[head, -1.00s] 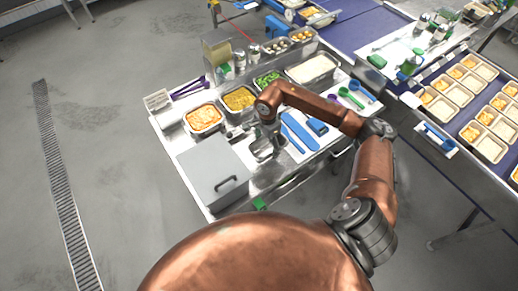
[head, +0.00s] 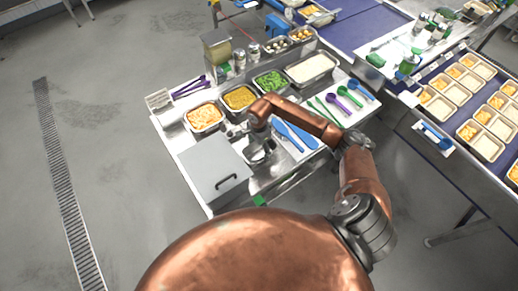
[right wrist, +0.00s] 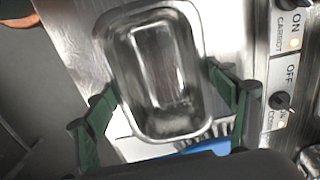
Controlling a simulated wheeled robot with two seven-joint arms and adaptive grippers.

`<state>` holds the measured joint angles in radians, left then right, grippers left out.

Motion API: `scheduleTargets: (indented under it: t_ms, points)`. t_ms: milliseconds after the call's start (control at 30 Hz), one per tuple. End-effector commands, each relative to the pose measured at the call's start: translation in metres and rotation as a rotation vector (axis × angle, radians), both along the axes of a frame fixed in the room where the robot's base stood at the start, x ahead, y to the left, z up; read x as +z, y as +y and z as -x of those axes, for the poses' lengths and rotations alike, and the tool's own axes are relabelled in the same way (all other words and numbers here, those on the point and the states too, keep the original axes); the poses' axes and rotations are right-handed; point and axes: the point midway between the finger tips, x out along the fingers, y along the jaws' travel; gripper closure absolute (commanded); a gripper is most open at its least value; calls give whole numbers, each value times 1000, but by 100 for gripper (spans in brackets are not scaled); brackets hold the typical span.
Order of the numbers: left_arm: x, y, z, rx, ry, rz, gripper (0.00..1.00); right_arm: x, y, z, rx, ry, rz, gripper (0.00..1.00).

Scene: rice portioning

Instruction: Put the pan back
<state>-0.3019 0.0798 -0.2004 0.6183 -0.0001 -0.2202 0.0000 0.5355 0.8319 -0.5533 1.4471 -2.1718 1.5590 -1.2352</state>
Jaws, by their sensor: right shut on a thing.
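The pan (right wrist: 158,75) is a small empty metal tray with rounded corners. In the right wrist view it lies between the two green fingers of my right gripper (right wrist: 163,82), which are shut on it, one at each side. In the head view the pan (head: 257,153) is over the near part of the steel counter, right of the grey lidded box. My right gripper (head: 252,138) is partly hidden by its own arm there. Whether the pan touches the counter cannot be told. My left gripper is not in view.
The grey box (head: 213,168) with a black handle stands left of the pan. Food bins, including one of orange food (head: 204,116) and one of corn (head: 240,97), line the back. Blue utensils (head: 297,135) lie to the right. Knobs (right wrist: 281,101) line the panel in the wrist view.

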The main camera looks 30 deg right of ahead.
Motion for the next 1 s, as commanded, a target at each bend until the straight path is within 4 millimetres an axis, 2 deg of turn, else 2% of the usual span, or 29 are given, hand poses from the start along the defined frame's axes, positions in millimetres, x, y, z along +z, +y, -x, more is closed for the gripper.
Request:
scheduleTargets:
  t_ms: [67, 100, 300, 600, 733, 867, 1000]
  points:
    - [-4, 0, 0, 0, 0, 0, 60, -3, 0, 0, 0, -1, 1, 66]
    - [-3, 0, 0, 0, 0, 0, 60, -3, 0, 0, 0, 1, 1, 20]
    - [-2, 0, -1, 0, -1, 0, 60, -2, 0, 0, 0, 0, 0, 6]
    - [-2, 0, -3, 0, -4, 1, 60, -1, 0, 0, 0, 0, 0, 5]
    - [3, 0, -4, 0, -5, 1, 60, 5, 0, 0, 0, -1, -1, 5]
    - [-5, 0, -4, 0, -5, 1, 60, 24, -1, -1, 1, -4, 3, 5]
    - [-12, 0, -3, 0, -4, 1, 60, 54, -1, -2, 2, -6, 4, 5]
